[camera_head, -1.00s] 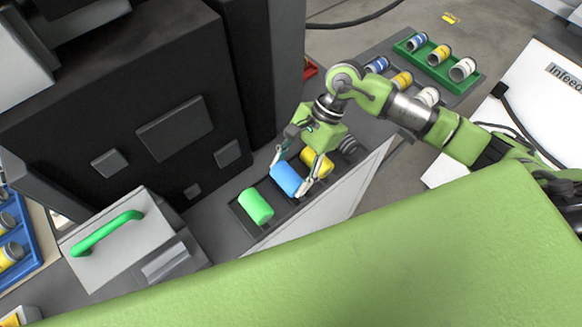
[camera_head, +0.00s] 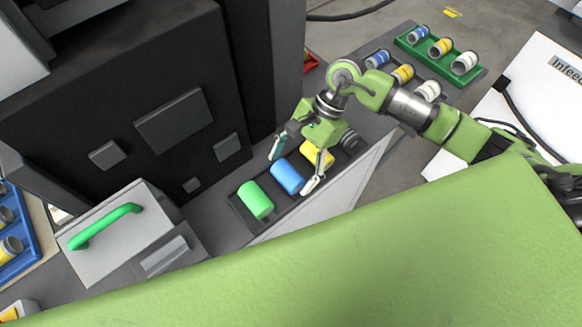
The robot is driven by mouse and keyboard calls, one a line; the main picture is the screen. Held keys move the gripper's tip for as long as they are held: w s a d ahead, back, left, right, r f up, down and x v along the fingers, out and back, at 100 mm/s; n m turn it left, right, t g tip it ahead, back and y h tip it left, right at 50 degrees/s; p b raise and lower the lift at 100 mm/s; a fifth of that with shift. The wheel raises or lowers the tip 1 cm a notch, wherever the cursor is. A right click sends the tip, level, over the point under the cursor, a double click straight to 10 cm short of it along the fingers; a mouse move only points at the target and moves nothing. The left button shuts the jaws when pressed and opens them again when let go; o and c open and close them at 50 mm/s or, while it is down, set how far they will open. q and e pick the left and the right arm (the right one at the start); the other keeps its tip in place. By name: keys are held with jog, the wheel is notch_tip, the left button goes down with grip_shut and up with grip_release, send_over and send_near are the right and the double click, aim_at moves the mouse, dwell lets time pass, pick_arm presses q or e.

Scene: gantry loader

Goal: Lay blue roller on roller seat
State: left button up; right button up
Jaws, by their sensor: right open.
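The blue roller (camera_head: 288,177) lies in a dark tray (camera_head: 240,213), between a green roller (camera_head: 256,200) on its left and a yellow roller (camera_head: 317,152) on its right. The seat under the blue roller is hidden by it. My right gripper (camera_head: 291,173) is open just above it, one fingertip on the far side and one on the near side. The fingertips look apart from the roller. My left gripper is not in view.
A tall dark machine (camera_head: 120,90) stands behind on the left. A grey box with a green handle (camera_head: 104,226) is at the lower left. A green tray (camera_head: 408,49) with several capped cylinders is at the upper right. A white infeed unit (camera_head: 530,100) stands at the right.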

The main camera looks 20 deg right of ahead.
jog(key=s+a+r+p+v, duration=0.1)
jog(key=a+v, duration=0.1)
jog(key=v, duration=1.4)
jog(key=shift+r+p, duration=0.3)
jog(key=shift+r, duration=0.3)
jog(key=shift+a, duration=0.15)
